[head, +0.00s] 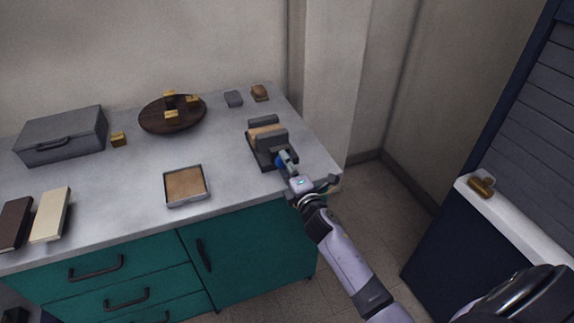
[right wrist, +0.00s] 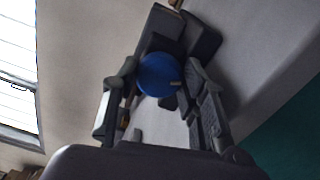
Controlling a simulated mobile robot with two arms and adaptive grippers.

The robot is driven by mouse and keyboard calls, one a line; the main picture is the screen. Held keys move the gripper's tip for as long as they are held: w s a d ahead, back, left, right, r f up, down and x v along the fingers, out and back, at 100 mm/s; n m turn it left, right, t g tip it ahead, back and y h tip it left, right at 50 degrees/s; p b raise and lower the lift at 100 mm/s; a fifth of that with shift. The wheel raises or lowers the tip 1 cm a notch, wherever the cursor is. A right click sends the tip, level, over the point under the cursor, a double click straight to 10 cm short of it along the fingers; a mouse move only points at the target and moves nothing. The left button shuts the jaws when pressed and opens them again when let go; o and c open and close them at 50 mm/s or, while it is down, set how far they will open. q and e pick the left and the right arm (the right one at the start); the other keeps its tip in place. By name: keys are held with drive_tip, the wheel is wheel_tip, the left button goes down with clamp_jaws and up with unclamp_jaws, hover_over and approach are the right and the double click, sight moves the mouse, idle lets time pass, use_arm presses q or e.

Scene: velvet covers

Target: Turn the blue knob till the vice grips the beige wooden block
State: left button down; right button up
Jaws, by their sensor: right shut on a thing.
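The dark grey vice (head: 263,157) stands near the right end of the worktop. The beige wooden block (head: 263,134) sits between its two upright jaws; I cannot tell whether both jaws touch it. The blue knob (head: 281,161) is on the vice's near side, partly hidden by my right gripper (head: 287,166). In the right wrist view the blue knob (right wrist: 158,75) lies between the two fingers of my right gripper (right wrist: 160,85), which is shut on it. The vice (right wrist: 200,40) shows behind the knob. My left gripper is not in view.
A cork-lined tray (head: 185,185), a dark round board (head: 155,120) with small wooden pieces, a grey case (head: 62,135) and two books (head: 50,215) lie to the left.

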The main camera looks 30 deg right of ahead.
drive_tip(key=o, duration=1.2)
drive_tip(key=shift+c, duration=0.2)
drive_tip(key=shift+f, duration=0.1)
